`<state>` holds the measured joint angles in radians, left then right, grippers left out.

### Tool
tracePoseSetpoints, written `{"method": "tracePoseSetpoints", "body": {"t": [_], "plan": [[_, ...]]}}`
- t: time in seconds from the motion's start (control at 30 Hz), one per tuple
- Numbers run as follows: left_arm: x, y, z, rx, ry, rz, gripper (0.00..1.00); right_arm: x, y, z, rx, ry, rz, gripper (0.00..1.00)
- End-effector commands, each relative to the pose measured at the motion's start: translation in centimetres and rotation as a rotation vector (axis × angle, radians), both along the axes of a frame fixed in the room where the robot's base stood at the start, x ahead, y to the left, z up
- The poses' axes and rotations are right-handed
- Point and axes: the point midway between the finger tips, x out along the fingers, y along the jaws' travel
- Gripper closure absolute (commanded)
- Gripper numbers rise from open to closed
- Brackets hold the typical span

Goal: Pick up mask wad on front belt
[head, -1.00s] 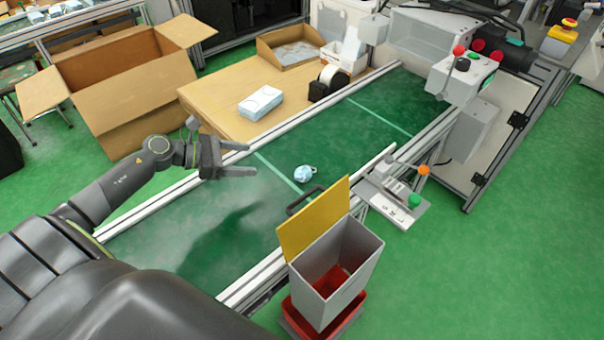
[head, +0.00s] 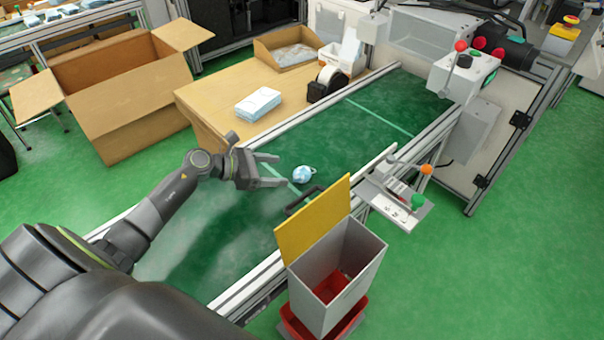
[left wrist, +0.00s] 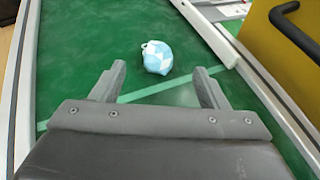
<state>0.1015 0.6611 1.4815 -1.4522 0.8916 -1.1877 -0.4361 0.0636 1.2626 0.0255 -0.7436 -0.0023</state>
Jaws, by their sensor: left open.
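The mask wad (head: 303,174) is a small crumpled light-blue and white bundle on the green belt (head: 350,135), by a pale cross line. It also shows in the left wrist view (left wrist: 157,57), ahead of the fingertips and roughly between their lines. My left gripper (head: 281,170) is open and empty, just left of the wad in the head view and apart from it. Both of its fingers show in the left wrist view (left wrist: 160,80). My right gripper is not in view.
A grey bin (head: 362,254) with a raised yellow lid (head: 313,220) and black handle stands at the belt's near side. A wooden table (head: 215,97) with a stack of masks (head: 258,103) borders the far side. The belt beyond the wad is clear.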

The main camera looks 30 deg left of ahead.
Motion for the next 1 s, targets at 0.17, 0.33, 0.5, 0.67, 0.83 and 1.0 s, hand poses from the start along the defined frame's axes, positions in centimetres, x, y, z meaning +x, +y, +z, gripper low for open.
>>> {"method": "tracePoseSetpoints", "body": {"t": [0.17,0.33,0.5,0.67,0.83,1.0], "plan": [[1.8,-1.8,-1.0,-0.001,-0.001,0.0,0.32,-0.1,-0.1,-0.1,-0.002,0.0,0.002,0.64],[2.5,-2.4,-1.4,0.0,-0.001,0.0,0.32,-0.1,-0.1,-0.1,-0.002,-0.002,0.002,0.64],[4.1,-3.6,-2.4,-0.003,0.0,0.0,0.32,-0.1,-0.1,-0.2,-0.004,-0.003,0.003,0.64],[5.5,-4.9,-3.3,-0.002,-0.001,-0.001,0.32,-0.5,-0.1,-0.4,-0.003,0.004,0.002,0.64],[5.9,-5.3,-3.6,0.001,-0.001,0.0,0.32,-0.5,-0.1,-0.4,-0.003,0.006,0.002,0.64],[5.8,-5.2,-3.6,0.001,-0.001,0.0,0.35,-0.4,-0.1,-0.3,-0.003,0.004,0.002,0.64]]}}
